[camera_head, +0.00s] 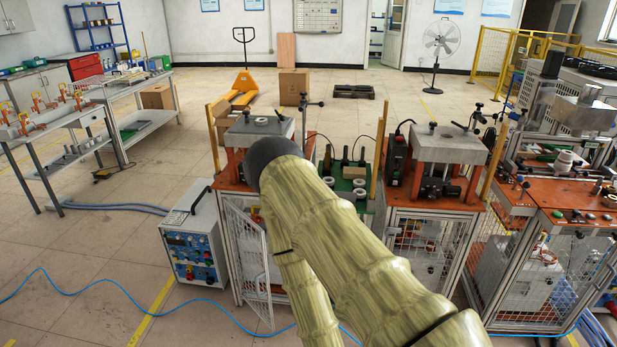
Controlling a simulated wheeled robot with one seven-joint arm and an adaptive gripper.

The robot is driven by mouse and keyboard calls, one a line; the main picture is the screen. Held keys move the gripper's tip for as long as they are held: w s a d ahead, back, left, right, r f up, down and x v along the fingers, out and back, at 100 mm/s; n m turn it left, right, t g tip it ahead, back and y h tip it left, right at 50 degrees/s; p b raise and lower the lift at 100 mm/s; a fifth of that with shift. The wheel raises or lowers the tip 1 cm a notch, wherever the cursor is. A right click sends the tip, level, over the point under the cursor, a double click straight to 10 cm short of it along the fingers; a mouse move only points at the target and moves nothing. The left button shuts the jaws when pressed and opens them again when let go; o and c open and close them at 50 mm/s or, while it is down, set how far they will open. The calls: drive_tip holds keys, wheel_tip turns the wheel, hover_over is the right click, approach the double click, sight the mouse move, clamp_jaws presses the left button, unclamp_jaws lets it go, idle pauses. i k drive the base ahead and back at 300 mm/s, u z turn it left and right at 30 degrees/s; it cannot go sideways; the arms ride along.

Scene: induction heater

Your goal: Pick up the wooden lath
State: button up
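I cannot tell for certain which thing is the wooden lath. Upright yellow-brown strips stand at the workstations: a left strip (212,138), a middle strip (379,150) and a right strip (494,158). A flat wooden board (287,51) also leans on the back wall. My arm, in a pale yellow-green cover with a dark rounded joint, reaches up from the bottom and hides part of the left workstation. My gripper does not show, so its distance to any strip is unclear.
Orange-framed workstations with metal tops (450,145) fill the middle and right. A blue-fronted power unit (194,245) stands on the floor at left. A blue cable (90,291) crosses the floor. A metal workbench (60,125) stands far left. Open floor lies between bench and workstations.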

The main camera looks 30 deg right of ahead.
sight(376, 160)
drive_tip(key=u, duration=0.85)
drive_tip(key=i, duration=1.25)
drive_tip(key=z, duration=1.35)
drive_tip(key=i, duration=0.7)
drive_tip(key=z, duration=0.8)
